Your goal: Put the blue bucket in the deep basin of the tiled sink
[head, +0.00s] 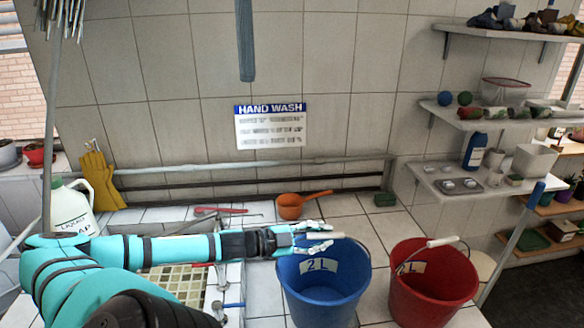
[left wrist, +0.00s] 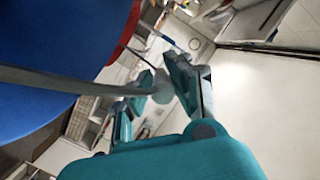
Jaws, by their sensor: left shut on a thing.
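The blue bucket (head: 322,285), marked "2 L", is upright at the lower middle of the head view, on or just above the tiled surface; I cannot tell which. My left gripper (head: 318,238) reaches in from the left over its rim and is shut on its handle. In the left wrist view the fingers (left wrist: 160,88) are around the pale handle grip, and the blue bucket wall (left wrist: 50,60) fills the upper left. The tiled sink (head: 180,281) shows a green-tiled basin below my left arm, which partly hides it. My right gripper is not in view.
A red bucket (head: 432,285) stands close to the right of the blue one. An orange scoop (head: 298,205) and a green sponge (head: 385,199) lie behind. A soap jug (head: 72,212) and yellow gloves (head: 101,180) are at left. Taps (head: 218,300) stand beside the basin.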

